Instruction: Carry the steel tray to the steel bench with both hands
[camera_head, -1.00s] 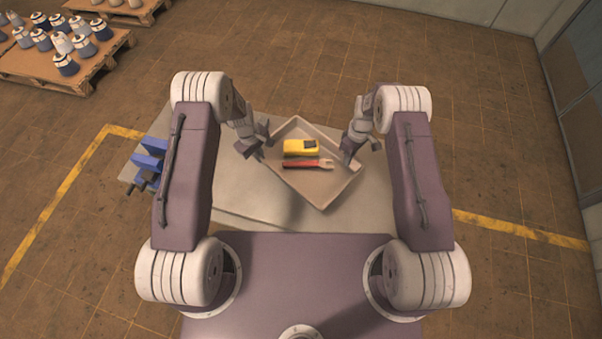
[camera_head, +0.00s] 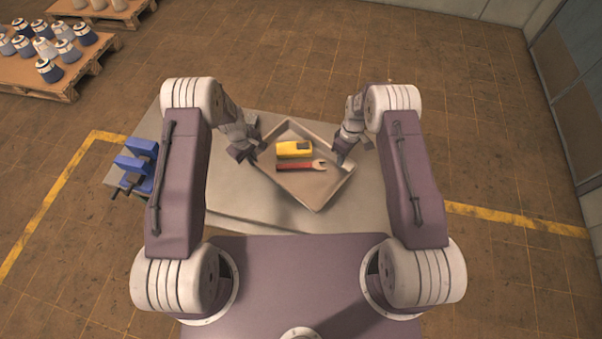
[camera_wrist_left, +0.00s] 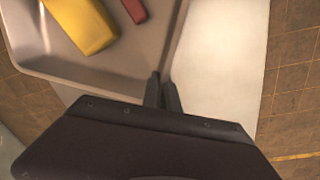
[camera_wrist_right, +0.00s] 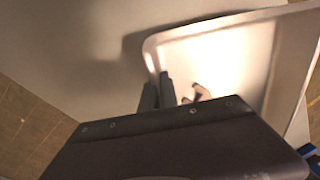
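The steel tray (camera_head: 318,199) is a shallow grey rectangle, turned cornerwise in front of me over a pale bench (camera_head: 235,208). It holds a yellow device (camera_head: 290,150) and a red-handled wrench (camera_head: 295,167). My left gripper (camera_head: 259,157) is shut on the tray's left rim; its fingers (camera_wrist_left: 162,92) are close together at the wall in the left wrist view. My right gripper (camera_head: 341,159) is shut on the right rim; its fingers (camera_wrist_right: 158,92) also show close together in the right wrist view. I cannot tell how far the tray is above the bench.
A blue vise (camera_head: 138,160) sits at the bench's left end. Pallets (camera_head: 62,85) with cone-shaped items stand at the far left. A yellow line (camera_head: 45,215) marks the floor. A wall (camera_head: 560,75) is at the right. The floor behind the bench is clear.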

